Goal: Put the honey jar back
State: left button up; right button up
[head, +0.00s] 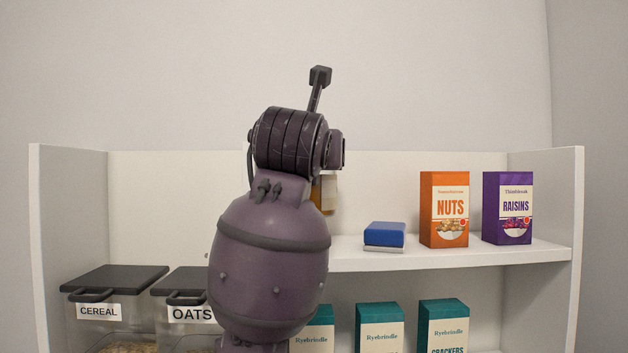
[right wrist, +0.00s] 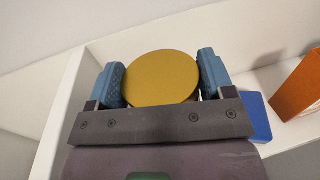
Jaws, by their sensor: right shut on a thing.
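The honey jar shows in the right wrist view as a round gold lid (right wrist: 162,78) between two blue finger pads. My right gripper (right wrist: 163,80) is shut on it. In the head view my right arm covers most of the jar; a strip of its amber side and pale label (head: 328,193) shows just right of the arm, at the upper shelf (head: 470,255). My left gripper is not in view.
On the upper shelf, right of the jar, are a blue block (head: 384,234), an orange nuts box (head: 444,209) and a purple raisins box (head: 507,208). Below stand cereal (head: 115,290) and oats (head: 178,300) containers and several teal cracker boxes (head: 443,318).

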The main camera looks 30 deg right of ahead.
jog(key=shift+f, duration=2.05)
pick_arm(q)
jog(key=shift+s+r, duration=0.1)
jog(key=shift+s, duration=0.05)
pick_arm(e)
jog(key=shift+f, duration=0.15)
jog(key=shift+f, duration=0.2)
jog(key=o, duration=1.2)
jog(key=shift+r+p, duration=0.25)
jog(key=shift+p, duration=0.1)
pick_arm(q)
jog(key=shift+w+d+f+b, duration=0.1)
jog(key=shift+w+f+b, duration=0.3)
jog(key=shift+b, duration=0.75)
pick_arm(e)
jog(key=shift+v, duration=3.8)
